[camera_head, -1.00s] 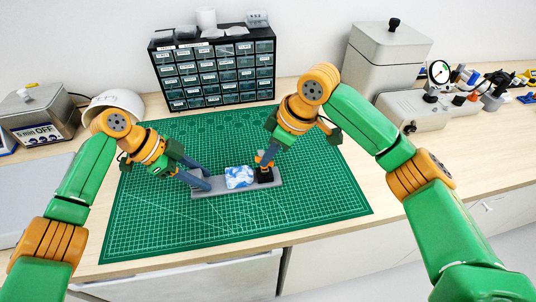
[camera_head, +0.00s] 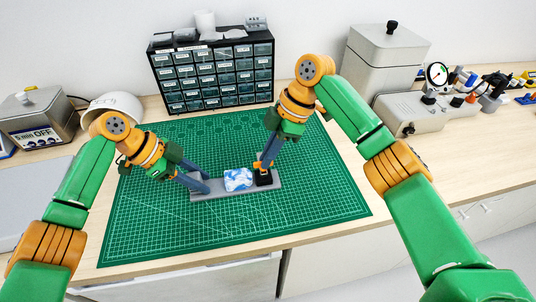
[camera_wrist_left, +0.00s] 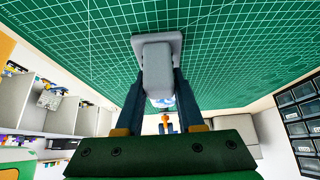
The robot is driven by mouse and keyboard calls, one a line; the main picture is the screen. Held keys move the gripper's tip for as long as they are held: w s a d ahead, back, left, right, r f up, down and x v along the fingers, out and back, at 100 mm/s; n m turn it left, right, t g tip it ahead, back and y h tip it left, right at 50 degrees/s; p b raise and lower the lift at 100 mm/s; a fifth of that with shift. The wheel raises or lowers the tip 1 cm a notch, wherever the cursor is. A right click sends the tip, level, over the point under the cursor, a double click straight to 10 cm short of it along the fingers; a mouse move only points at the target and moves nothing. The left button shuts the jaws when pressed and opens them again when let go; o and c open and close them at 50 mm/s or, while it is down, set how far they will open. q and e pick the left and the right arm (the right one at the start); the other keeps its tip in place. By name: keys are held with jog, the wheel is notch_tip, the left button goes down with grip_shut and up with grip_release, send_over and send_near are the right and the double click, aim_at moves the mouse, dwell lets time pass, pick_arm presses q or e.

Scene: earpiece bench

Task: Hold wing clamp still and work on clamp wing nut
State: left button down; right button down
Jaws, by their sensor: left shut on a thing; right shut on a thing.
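The wing clamp is a long grey bar (camera_head: 222,193) lying on the green mat, with a grey upright block at its left end, a blue-and-white piece (camera_head: 238,179) in the middle and a black block (camera_head: 264,178) at its right end. My left gripper (camera_head: 202,185) is shut on the grey upright block (camera_wrist_left: 158,68), which shows between its fingers in the left wrist view. The orange wing nut (camera_head: 261,167) sits on top of the black block. My right gripper (camera_head: 264,162) comes down from above, shut on the nut, partly hiding it.
The green cutting mat (camera_head: 160,225) around the clamp is clear. A black drawer cabinet (camera_head: 212,72) stands behind it. A white bowl (camera_head: 115,102) is behind my left arm. A grey lidded container (camera_head: 385,60) and a dial gauge (camera_head: 437,75) stand at the back right.

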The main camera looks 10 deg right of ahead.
pick_arm(q)
jog(key=shift+d, duration=0.15)
pick_arm(e)
jog(key=shift+a, duration=0.1)
jog(key=c, duration=1)
grip_release()
jog(key=shift+o, duration=0.2)
jog(key=v, duration=1.2)
jog(key=shift+d, duration=0.25)
